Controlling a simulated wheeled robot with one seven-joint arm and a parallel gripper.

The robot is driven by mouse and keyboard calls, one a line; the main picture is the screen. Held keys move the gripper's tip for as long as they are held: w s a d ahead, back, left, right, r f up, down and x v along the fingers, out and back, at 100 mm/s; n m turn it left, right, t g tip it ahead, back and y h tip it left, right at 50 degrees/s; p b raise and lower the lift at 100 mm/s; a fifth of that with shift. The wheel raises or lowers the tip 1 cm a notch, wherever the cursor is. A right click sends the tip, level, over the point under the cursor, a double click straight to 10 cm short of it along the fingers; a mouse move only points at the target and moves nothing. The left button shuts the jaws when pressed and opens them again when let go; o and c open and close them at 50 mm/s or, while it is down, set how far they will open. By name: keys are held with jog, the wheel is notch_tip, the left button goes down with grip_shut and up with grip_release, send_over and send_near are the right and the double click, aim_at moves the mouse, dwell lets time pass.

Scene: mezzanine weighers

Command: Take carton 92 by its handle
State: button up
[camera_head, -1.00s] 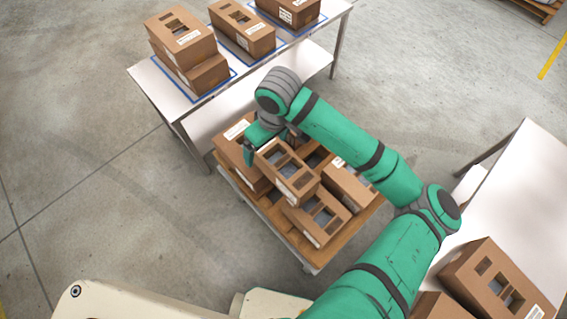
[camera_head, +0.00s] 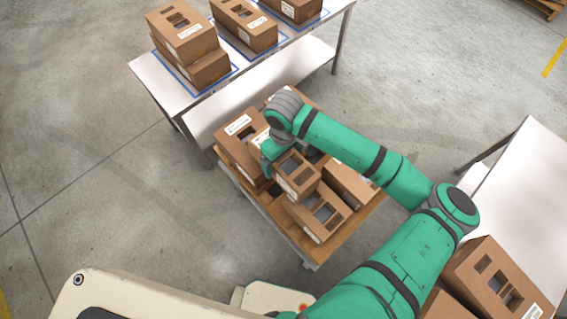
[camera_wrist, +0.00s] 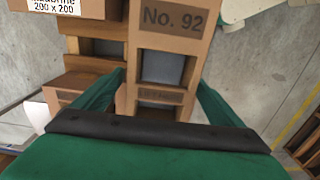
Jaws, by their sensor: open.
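Carton 92 (camera_head: 296,178) is a brown carton with cut-out openings, on top of the stack on the low wooden pallet. In the wrist view its "No. 92" panel (camera_wrist: 172,18) faces me, with a dark opening below it and a printed cross strip (camera_wrist: 160,95) below that, which looks like the handle. My gripper (camera_head: 272,166) is open at the carton's far left end. In the wrist view the fingers of my gripper (camera_wrist: 161,82) stand on either side of the strip. The right finger looks close to the carton's side; I cannot tell whether it touches.
Other cartons crowd the pallet (camera_head: 285,238): one at left (camera_head: 238,150), one in front (camera_head: 322,215), one at right (camera_head: 350,185). A white table (camera_head: 150,80) with cartons on blue-outlined spots stands behind. Another white table (camera_head: 525,190) with cartons is at right. Floor at left is clear.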

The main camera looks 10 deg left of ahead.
jog(key=shift+a+f, duration=0.1)
jog(key=shift+f, duration=1.05)
jog(key=c, duration=1.9)
jog(key=shift+r, duration=0.1)
jog(key=shift+c, duration=0.2)
